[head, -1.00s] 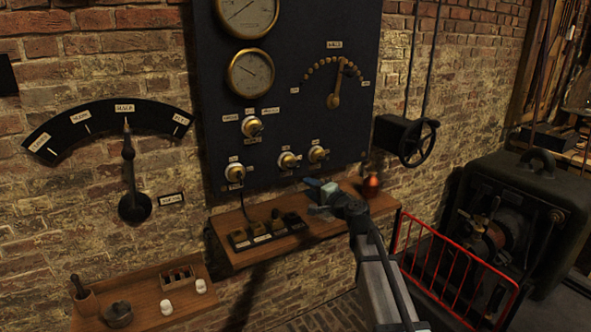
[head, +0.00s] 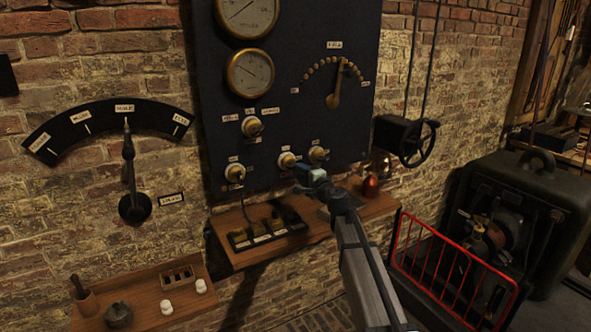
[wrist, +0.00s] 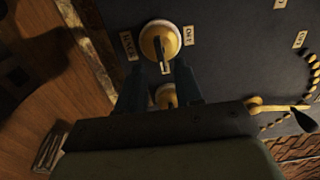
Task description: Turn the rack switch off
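Three brass-and-white rotary switches sit in a row low on the dark panel. In the wrist view the nearest switch (wrist: 160,42) has a label on its left that seems to read RACK, and an OFF label (wrist: 188,35) on its right. It appears to be the middle switch (head: 286,160) in the head view. Its dark lever points down in the wrist view, away from OFF. My gripper (head: 308,173) is just below and right of it. In the wrist view my gripper (wrist: 158,72) is open, fingers either side of the lever tip; contact is unclear.
Another switch (wrist: 166,96) shows between my fingers, partly hidden; it seems to be the right switch (head: 318,155). A left switch (head: 235,172) is apart. A wooden shelf (head: 370,205) below holds a block of dark plugs (head: 262,232) and a copper-coloured item (head: 371,186).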

